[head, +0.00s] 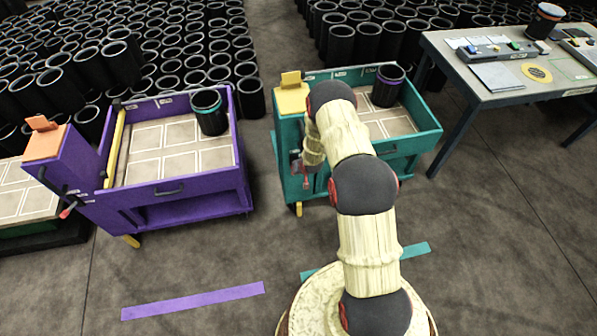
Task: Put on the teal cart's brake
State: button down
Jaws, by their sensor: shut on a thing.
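The teal cart (415,146) stands at the centre with a yellow block on its left post and a dark sleeve with a purple band (388,86) in its tray. My arm reaches over the cart's near left side. My gripper (304,176) is low at the cart's left end, partly hidden by my own wrist. It is shut on a small red-ended lever at that end, which looks like the brake lever; its exact angle is hard to see. A yellow foot piece (298,209) shows below the cart. A teal floor strip (415,249) lies in front.
The purple cart (205,175) stands to the left, with a teal-banded sleeve (209,112) in its tray and its own red-ended lever (67,210). A work table (480,98) is at the right. Many black sleeves stand behind. The floor in front is clear.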

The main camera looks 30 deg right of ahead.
jog(key=shift+w+r, duration=0.1)
jog(key=shift+w, duration=0.05)
jog(key=c, duration=1.6)
grip_release()
jog(key=v, duration=1.2)
jog(key=shift+d, duration=0.1)
